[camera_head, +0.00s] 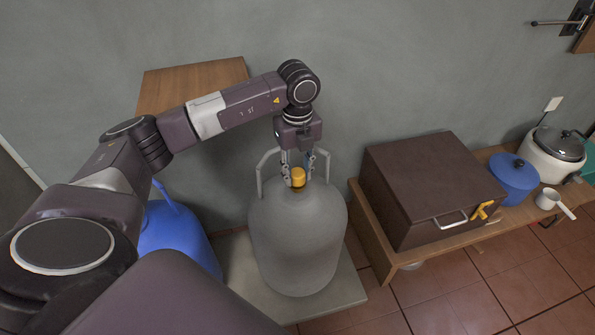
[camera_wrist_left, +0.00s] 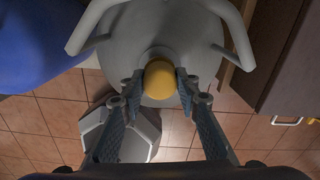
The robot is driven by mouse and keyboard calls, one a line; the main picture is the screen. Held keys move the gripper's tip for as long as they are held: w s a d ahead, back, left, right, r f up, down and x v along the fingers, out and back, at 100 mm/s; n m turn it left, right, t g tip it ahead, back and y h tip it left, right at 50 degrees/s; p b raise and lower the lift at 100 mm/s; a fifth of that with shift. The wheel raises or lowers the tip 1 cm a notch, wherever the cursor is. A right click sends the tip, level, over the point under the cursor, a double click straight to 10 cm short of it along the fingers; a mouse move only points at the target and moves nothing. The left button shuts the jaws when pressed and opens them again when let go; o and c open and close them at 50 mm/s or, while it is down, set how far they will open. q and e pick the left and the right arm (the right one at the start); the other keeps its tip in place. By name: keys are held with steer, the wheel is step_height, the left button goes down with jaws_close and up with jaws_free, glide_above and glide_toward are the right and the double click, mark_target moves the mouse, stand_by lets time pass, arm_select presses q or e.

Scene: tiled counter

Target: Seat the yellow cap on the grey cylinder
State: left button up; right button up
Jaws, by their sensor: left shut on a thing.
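The grey cylinder (camera_head: 297,245) stands upright on a pale slab in the middle of the head view. The yellow cap (camera_head: 298,176) is at the top centre of the cylinder, between the fingertips of my left gripper (camera_head: 299,184). In the left wrist view the cap (camera_wrist_left: 159,79) shows as a round yellow top over the cylinder's neck (camera_wrist_left: 158,52). The left gripper (camera_wrist_left: 156,86) is shut on the cap there. Whether the cap touches the neck is hard to tell, since the cap hides the contact. My right gripper is not in view.
Grey handles (camera_head: 262,172) rise from the cylinder's shoulder near the gripper. A blue container (camera_head: 180,238) stands to the left. A brown box (camera_head: 425,190) with a yellow-orange item at its front sits on a wooden bench to the right, beside a blue pot (camera_head: 515,180).

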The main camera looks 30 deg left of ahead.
arm_select(q)
steer(key=shift+f, duration=0.4)
steer(key=o, duration=1)
steer(key=shift+c, duration=0.2)
